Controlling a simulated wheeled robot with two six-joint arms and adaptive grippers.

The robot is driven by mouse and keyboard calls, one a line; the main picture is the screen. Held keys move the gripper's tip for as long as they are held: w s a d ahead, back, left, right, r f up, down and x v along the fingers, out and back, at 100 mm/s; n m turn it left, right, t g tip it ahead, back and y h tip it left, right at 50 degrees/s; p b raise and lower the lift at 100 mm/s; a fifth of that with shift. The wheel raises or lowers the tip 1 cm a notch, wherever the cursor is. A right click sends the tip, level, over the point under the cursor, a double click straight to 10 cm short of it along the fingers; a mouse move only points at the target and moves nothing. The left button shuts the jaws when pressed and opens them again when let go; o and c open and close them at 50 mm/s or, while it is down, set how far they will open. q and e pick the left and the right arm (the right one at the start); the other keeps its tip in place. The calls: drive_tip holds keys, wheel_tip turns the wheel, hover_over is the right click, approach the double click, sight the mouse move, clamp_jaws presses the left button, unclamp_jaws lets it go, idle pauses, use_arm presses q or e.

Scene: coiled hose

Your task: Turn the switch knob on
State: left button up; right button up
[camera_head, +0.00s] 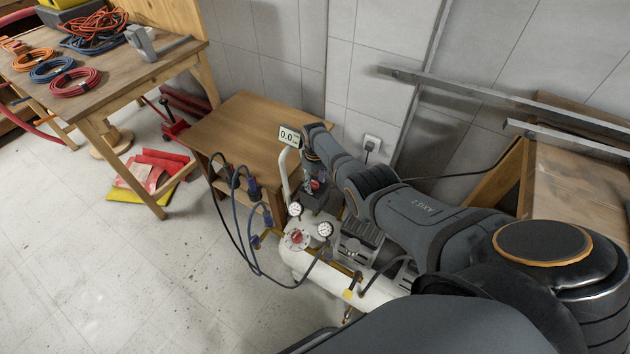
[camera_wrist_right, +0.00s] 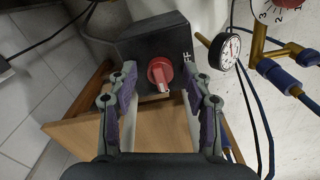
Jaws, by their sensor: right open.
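The red switch knob (camera_wrist_right: 159,71) sits on the face of a black box (camera_wrist_right: 150,38) in the right wrist view. White lettering, partly hidden by a finger, is beside it on the box. In the head view the knob (camera_head: 316,184) shows small, just below my right gripper. My right gripper (camera_wrist_right: 159,80) is open, with one finger on each side of the knob. I cannot tell whether either finger touches it. My left gripper is not in view.
A white compressor tank (camera_head: 375,298) with a gauge (camera_head: 326,229), a red dial (camera_head: 296,237) and blue hoses stands close by. A bench (camera_head: 105,75) with coiled hoses is at left; the floor at lower left is clear.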

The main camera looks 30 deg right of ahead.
sight(315, 182)
wheel_tip(315, 182, up, 12)
idle(0.5)
idle(0.3)
